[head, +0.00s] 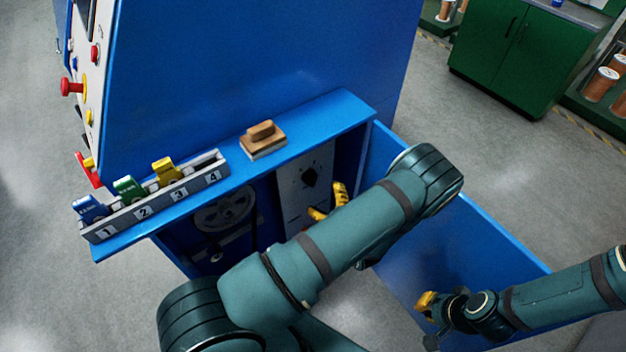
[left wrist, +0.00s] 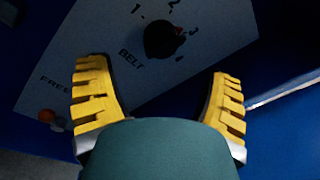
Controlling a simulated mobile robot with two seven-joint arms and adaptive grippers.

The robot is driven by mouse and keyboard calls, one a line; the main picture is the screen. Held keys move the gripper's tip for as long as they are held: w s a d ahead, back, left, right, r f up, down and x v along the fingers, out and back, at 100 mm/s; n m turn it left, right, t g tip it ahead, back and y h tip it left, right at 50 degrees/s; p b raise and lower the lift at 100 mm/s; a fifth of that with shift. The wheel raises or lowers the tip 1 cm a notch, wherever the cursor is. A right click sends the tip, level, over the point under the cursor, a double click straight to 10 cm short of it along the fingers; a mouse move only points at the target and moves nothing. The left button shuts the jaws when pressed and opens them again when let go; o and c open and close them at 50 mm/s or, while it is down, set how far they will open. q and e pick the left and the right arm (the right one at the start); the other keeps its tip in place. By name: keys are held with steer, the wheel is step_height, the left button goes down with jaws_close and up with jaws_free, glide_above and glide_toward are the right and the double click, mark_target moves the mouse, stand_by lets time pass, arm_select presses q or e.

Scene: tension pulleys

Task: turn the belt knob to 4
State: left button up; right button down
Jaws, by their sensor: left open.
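The belt knob (head: 310,176) is a black round knob on a pale panel (head: 292,200) inside the open blue cabinet. In the left wrist view the knob (left wrist: 162,38) sits above the word BELT, with the numbers 1 to 4 around it. A small red mark on its right side points about at 3. My left gripper (head: 328,202) is open in front of the panel, just below the knob. In the left wrist view its yellow fingers (left wrist: 160,75) stand wide apart, apparently empty, with the knob beyond them. My right gripper (head: 427,303) is at the lower right, away from the panel.
The open blue door (head: 470,255) stands right of the panel, close to my left arm. A pulley (head: 225,212) is left of the panel. On the ledge above lie a wooden-handled block (head: 264,138) and a numbered rack (head: 160,205) with coloured tags.

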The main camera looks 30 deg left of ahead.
mark_target(314, 183)
arm_select(q)
steer(key=x, duration=0.7)
steer(key=shift+w+a, duration=0.1)
steer(key=shift+a, duration=0.05)
steer(key=c, duration=1.2)
